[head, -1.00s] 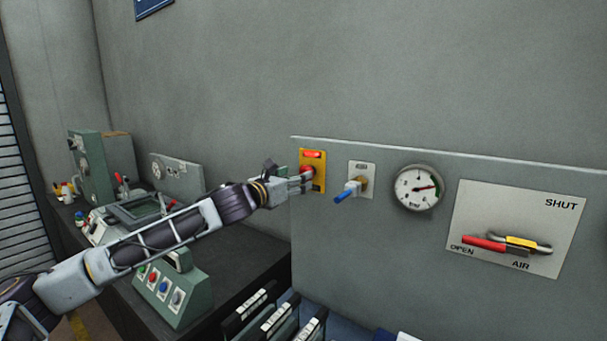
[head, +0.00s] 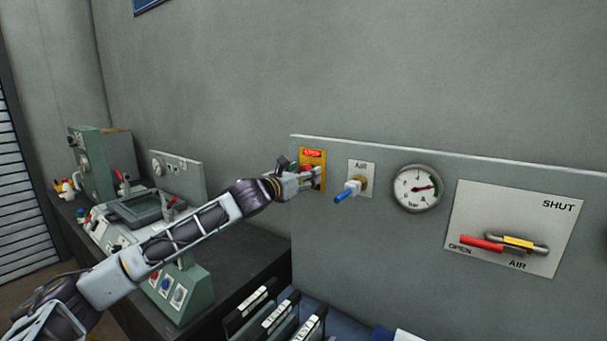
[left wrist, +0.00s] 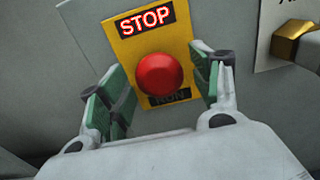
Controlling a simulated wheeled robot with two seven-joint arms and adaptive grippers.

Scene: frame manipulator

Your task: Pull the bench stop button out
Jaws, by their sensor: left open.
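The bench stop button is a round red knob (left wrist: 160,74) on a yellow plate (left wrist: 126,53). A lit red STOP label is above it and a dark RUN label below it, partly covered by the knob. My left gripper (left wrist: 160,88) is open, with a green-padded finger on each side of the knob and a gap to it on both sides. In the head view the left gripper (head: 309,178) is at the yellow plate (head: 319,184) and hides most of the button. My right gripper is not in view.
Right of the plate on the grey panel are a blue-handled air valve (head: 349,190), a round gauge (head: 418,188) and a red-handled air lever (head: 482,243). Dark folders (head: 268,318) stand below. A green control box (head: 178,291) is under my left arm.

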